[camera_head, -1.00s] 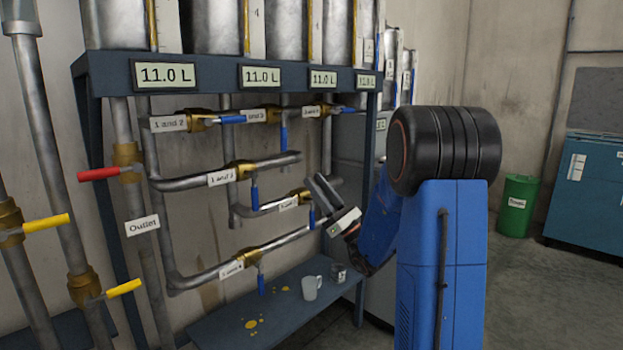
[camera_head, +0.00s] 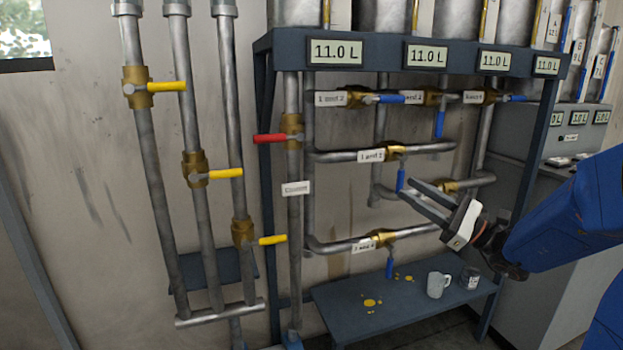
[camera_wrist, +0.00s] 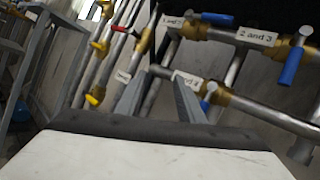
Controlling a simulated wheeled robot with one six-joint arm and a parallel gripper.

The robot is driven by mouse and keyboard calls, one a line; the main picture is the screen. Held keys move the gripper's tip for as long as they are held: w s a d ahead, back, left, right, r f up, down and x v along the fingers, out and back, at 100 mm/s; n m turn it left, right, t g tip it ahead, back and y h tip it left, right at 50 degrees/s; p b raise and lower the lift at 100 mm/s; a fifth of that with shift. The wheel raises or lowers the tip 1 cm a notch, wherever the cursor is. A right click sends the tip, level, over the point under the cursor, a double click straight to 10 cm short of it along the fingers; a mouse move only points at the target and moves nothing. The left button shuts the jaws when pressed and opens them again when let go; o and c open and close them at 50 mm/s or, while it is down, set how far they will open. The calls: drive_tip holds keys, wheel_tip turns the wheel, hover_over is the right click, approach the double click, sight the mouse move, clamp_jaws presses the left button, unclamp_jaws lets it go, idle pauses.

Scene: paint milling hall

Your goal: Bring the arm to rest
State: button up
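My gripper (camera_head: 425,202) is at the right of the head view, raised in front of the valve pipes and above the low shelf. Its two fingers point left and stand apart, with nothing seen between them. In the wrist view the two grey fingers (camera_wrist: 158,100) are spread, with labelled pipes and valves beyond. My blue arm reaches in from the right edge. Whether the fingertips touch any pipe cannot be told, but none looks gripped.
Blue-handled valves (camera_head: 400,180), a red-handled valve (camera_head: 270,138) and yellow-handled valves (camera_head: 226,173) sit on the pipes. A mug (camera_head: 437,285) and a small jar (camera_head: 470,279) stand on the shelf (camera_head: 345,318), which has yellow spills. A grey cabinet (camera_head: 545,295) stands at the right.

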drive_tip(key=s+a+f+n+g+h, duration=0.2)
drive_tip(key=s+a+f+n+g, duration=0.3)
drive_tip(key=s, duration=0.3)
drive_tip(key=s+a+f+n+g+h, duration=0.2)
drive_tip(key=s+a+f+n+g, duration=0.25)
drive_tip(key=s+a, duration=0.25)
drive_tip(key=s+d+f+n+g+h, duration=0.2)
drive_tip(key=s+f+n+h, duration=0.3)
drive_tip(key=s+f+h, duration=0.4)
drive_tip(key=s+d+n+t+h, duration=0.4)
drive_tip(key=s+d+n+h, duration=0.1)
drive_tip(key=d, duration=0.8)
drive_tip(key=shift+d+f+n+h, duration=0.2)
drive_tip(key=shift+f+n+h, duration=0.25)
drive_tip(key=shift+n, duration=0.3)
